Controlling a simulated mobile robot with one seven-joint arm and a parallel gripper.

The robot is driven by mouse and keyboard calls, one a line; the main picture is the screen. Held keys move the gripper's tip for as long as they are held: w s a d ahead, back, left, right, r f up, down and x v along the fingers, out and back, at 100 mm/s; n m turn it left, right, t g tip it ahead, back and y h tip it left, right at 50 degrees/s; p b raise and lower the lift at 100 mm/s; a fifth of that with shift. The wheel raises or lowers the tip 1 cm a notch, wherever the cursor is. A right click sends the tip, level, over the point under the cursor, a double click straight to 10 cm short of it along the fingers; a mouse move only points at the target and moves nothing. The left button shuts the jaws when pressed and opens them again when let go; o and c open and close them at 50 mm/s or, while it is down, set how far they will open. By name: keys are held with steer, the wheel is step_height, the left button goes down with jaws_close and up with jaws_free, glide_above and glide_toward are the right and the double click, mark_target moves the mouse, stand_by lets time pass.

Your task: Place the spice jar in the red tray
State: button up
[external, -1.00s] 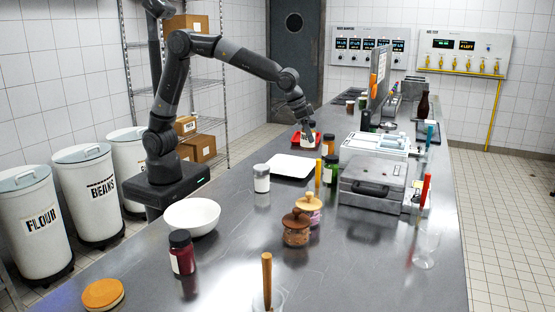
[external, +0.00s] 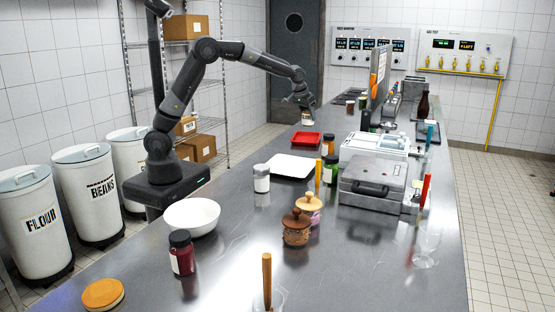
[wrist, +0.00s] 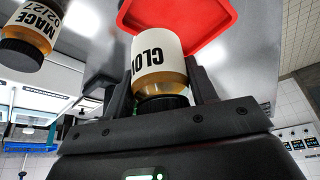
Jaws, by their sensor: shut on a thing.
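My gripper (external: 303,101) is shut on a spice jar and holds it in the air above the counter. In the wrist view the jar (wrist: 158,58) has a white label with black letters starting "CLO", amber contents and a dark lid, between the two fingers (wrist: 160,95). In the external view only a small pale part of the jar (external: 307,118) shows below the fingers. The red tray (external: 306,140) lies on the counter below the jar, and looks empty in the external view. Part of the tray (wrist: 200,12) also shows beyond the jar in the wrist view.
A white tray (external: 291,167) lies in front of the red one. A jar labelled "MACE" (wrist: 35,28) shows in the wrist view.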

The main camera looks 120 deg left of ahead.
steer(key=shift+s+a+f, duration=0.35)
steer(key=shift+a+f, duration=0.9)
steer(key=shift+f, duration=0.2)
steer(key=shift+s+a+f, duration=0.3)
steer(key=shift+a+f, duration=1)
steer(key=shift+f, duration=0.15)
steer(key=shift+s+a+f, duration=0.35)
steer(key=shift+a+f, duration=0.9)
steer(key=shift+f, duration=0.2)
steer(key=shift+f, duration=0.15)
steer(key=o, duration=1.1)
steer(key=shift+o, duration=0.2)
steer(key=v, duration=1.2)
